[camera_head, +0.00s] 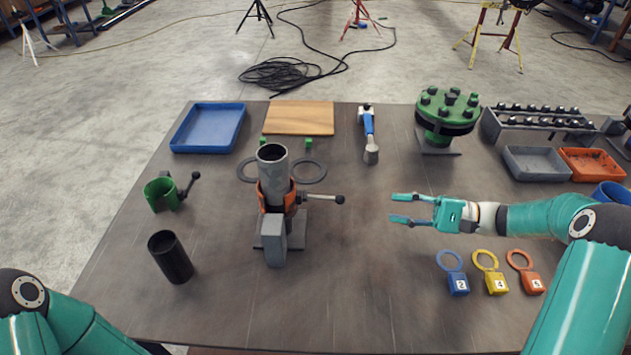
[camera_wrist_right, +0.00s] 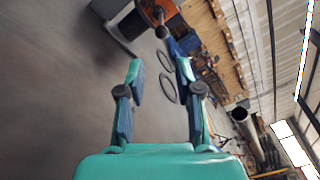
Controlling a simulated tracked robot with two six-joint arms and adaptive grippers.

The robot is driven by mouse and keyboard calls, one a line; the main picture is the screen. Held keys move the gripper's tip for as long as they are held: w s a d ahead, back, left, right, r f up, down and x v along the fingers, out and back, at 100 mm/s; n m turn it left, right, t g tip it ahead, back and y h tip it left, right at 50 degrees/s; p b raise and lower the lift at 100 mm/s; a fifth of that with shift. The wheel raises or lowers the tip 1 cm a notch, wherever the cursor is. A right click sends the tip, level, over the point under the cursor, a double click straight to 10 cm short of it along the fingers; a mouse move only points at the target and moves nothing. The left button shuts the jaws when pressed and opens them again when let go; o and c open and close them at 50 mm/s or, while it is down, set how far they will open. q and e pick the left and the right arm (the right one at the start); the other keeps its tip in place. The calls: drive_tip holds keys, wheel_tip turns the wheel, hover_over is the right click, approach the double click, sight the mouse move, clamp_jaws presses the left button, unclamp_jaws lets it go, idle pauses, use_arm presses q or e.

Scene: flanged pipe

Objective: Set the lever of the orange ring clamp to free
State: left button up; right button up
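The orange ring clamp (camera_head: 264,196) sits around an upright grey pipe (camera_head: 272,165) in a stand on the table. Its lever (camera_head: 322,198) sticks out to the right and ends in a dark ball knob. My right gripper (camera_head: 393,207) is open and empty, to the right of the knob, fingers pointing at it and a gap between them. In the right wrist view, the clamp (camera_wrist_right: 157,10) and knob (camera_wrist_right: 162,32) show beyond the open fingers (camera_wrist_right: 160,72). My left arm enters at lower left; its gripper is out of view. Any free or locked marking is too small to read.
A green clamp (camera_head: 161,196) with its own lever and a black tube (camera_head: 170,257) stand left of the pipe. Numbered ring tags (camera_head: 457,284) lie at lower right. A green flange (camera_head: 447,112) stands behind. The table between gripper and knob is clear.

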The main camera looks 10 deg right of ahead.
sight(334, 199)
drive_tip(key=p+x, duration=0.4)
drive_tip(key=x, duration=1.1)
drive_tip(key=shift+w+a+r, duration=0.1)
drive_tip(key=shift+a+r, duration=0.05)
drive_tip(key=shift+a, duration=0.15)
drive_tip(key=shift+w+a, duration=0.3)
drive_tip(key=shift+a, duration=0.35)
clamp_jaws()
